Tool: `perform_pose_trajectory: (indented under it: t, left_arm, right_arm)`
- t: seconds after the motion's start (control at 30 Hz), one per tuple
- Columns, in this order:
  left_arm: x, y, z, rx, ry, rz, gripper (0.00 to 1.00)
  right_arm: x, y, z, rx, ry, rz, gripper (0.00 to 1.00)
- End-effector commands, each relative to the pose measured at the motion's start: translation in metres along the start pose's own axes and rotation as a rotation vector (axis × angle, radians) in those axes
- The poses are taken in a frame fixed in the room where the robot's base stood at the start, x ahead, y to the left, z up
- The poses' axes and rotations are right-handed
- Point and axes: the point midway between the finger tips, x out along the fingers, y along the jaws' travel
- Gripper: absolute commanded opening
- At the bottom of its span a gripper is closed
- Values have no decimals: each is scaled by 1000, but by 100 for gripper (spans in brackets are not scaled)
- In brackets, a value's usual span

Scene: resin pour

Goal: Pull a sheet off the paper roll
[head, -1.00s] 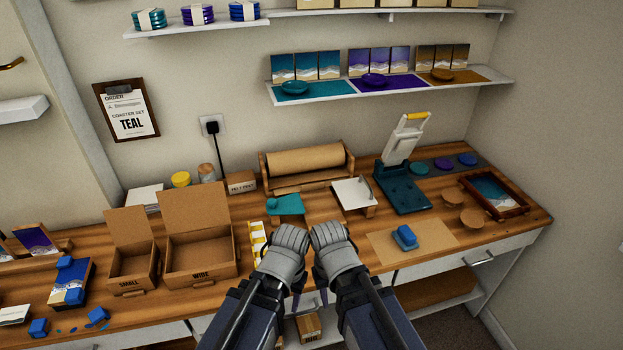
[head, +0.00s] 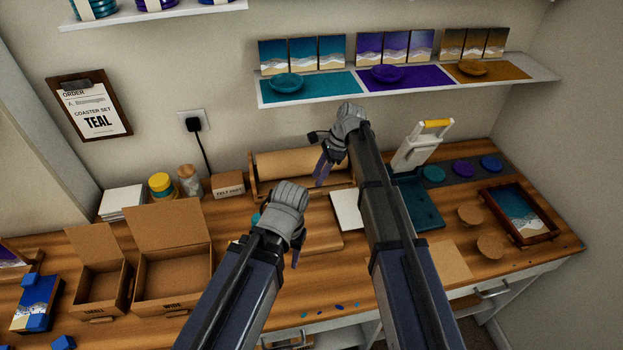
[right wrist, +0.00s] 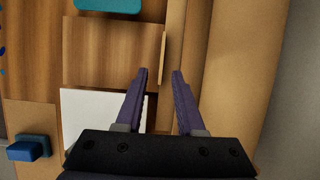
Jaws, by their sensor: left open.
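The brown paper roll (head: 295,162) lies in a wooden holder against the back wall. My right gripper (head: 320,170) hovers over the right part of the roll and hides some of it. In the right wrist view the roll (right wrist: 245,75) stands along the right side, and my right gripper (right wrist: 161,73) is open with nothing between its fingers. My left gripper (head: 293,258) is lower, above the front of the bench, and appears empty; its fingers are largely hidden behind its hand.
Open boxes (head: 173,280) stand at left; a felt dots box (head: 228,184) and jars are left of the roll. A shelf (head: 410,88) overhangs behind my right gripper.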

Motion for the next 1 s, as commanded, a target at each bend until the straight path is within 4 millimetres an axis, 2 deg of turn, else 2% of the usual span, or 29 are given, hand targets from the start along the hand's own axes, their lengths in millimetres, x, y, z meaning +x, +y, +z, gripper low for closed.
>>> perform_pose_trajectory:
  t: [0.17, 0.37, 0.8, 1.0]
  left_arm:
    - [0, 0, 0, 0, 0, 0, 50]
    - [8, 1, 0, 0, 0, 0, 50]
    - [58, 6, -4, 0, 0, 0, 50]
    - [70, 7, -4, 0, 0, 0, 50]
  right_arm:
    - [0, -2, 0, 19, -6, -2, 38]
    - [8, -2, -1, 17, -4, -2, 38]
    - [61, -2, -2, 14, -4, -1, 38]
    - [75, -2, -1, 15, -4, -2, 38]
